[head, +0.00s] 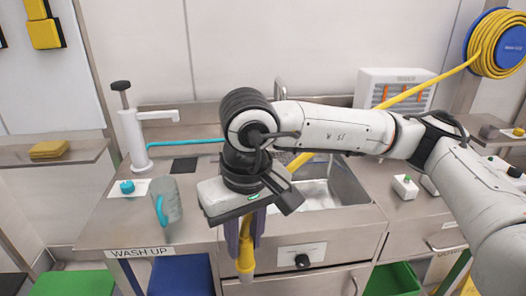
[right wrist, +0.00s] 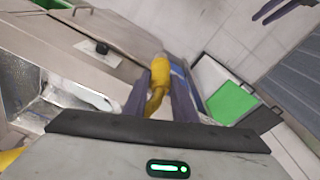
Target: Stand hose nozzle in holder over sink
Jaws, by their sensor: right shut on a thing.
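My right gripper (head: 243,250) is shut on the yellow hose nozzle (head: 246,262), which hangs downward between its fingers in front of the counter's front edge. The nozzle also shows between the two purple-grey fingers in the right wrist view (right wrist: 158,74). A yellow hose (head: 432,84) runs from the wall reel (head: 497,42) down behind my right arm. The steel sink (head: 345,185) lies behind and to the right of the gripper, partly covered by my arm. I cannot make out the holder. Purplish fingers, apparently my left gripper (right wrist: 282,9), show at the top right of the wrist view.
A clear jug (head: 170,207) with a blue handle and a white pump dispenser (head: 132,135) stand on the left counter. A white slotted box (head: 392,88) stands behind the sink. A small white block (head: 405,187) sits right of it. Blue and green bins are below.

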